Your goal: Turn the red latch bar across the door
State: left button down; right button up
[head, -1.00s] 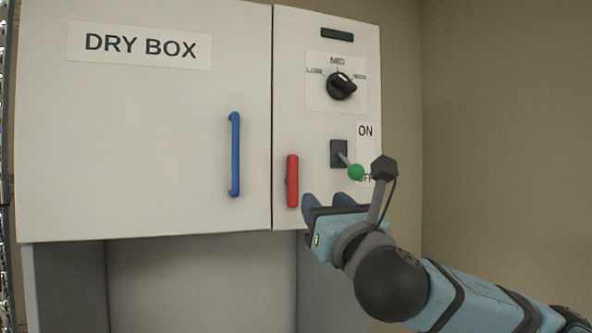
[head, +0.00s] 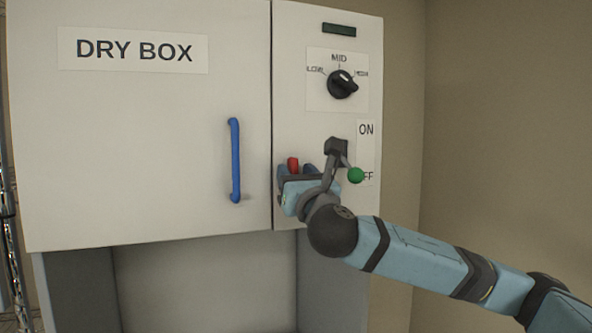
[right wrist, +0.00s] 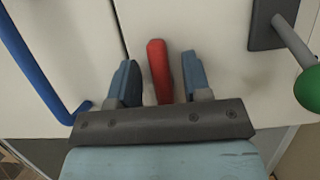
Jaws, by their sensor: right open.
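The red latch bar (head: 293,165) stands upright on the panel just right of the door seam; my right gripper hides most of it in the head view. In the right wrist view the red latch bar (right wrist: 159,70) is between the two open fingers, with a gap visible on each side. My right gripper (head: 295,172) is open around the bar, and its fingers also show in the right wrist view (right wrist: 160,84). The dry box door (head: 150,150) is shut, with a blue handle (head: 235,160). My left gripper is not in view.
A toggle switch with a green knob (head: 356,175) sits close to the right of my gripper. A black dial (head: 342,85) is above it. Below the cabinet is an open recess (head: 200,285). A beige wall (head: 505,120) is at the right.

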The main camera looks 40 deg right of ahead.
jog(key=shift+w, duration=0.1)
grip_shut()
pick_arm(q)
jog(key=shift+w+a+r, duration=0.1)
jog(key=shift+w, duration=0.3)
